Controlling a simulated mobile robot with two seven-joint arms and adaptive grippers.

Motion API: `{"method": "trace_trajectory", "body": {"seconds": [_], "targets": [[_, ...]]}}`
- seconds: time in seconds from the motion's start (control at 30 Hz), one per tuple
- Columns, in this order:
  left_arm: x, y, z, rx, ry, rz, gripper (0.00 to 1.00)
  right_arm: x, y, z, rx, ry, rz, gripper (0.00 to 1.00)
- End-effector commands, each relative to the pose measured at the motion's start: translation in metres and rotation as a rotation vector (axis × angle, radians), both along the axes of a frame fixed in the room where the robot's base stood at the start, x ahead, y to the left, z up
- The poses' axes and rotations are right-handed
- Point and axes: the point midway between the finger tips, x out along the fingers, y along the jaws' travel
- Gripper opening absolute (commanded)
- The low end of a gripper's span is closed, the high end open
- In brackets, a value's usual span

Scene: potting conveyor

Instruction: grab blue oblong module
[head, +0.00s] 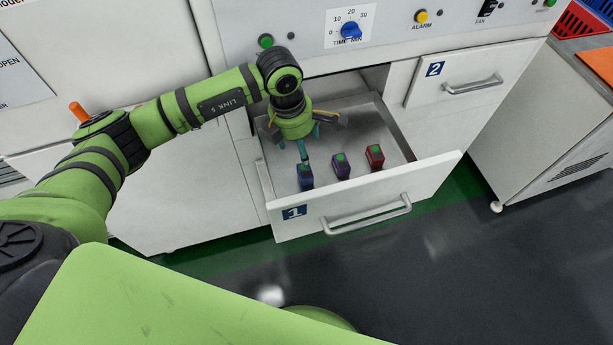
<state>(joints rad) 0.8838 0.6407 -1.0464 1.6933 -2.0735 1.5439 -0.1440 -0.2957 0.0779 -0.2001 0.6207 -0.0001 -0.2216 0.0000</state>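The blue oblong module (305,178) stands upright in the open drawer 1 (285,180), near its front left, with a green patch on top. My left gripper (302,143) reaches down into the drawer just behind and above this module. Its fingers look spread apart, with one fingertip close to the module's top; whether it touches I cannot tell. Nothing shows between the fingers. My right gripper is not in view.
A purple module (341,167) and a red module (375,158) stand to the right of the blue one in the same drawer. The drawer's front panel (420,190) rises before them. Drawer 2 (455,85) is shut. A red crate (580,20) stands at upper right.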

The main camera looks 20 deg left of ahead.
Motion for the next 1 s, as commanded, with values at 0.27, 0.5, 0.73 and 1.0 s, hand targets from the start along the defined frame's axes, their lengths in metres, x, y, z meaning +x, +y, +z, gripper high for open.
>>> {"method": "trace_trajectory", "body": {"seconds": [0.27, 0.5, 0.73, 1.0], "targets": [[0.001, 0.0, -0.045, 0.0, -0.001, 0.0, 0.78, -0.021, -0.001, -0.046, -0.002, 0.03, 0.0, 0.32], [0.0, -0.003, -0.061, 0.0, 0.004, 0.001, 0.78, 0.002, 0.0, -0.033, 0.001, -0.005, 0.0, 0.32], [0.0, -0.007, -0.093, 0.0, 0.005, 0.002, 0.78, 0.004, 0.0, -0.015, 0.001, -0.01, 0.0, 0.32], [0.003, -0.009, -0.114, -0.001, -0.001, 0.0, 0.78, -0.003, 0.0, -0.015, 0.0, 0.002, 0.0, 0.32]]}}
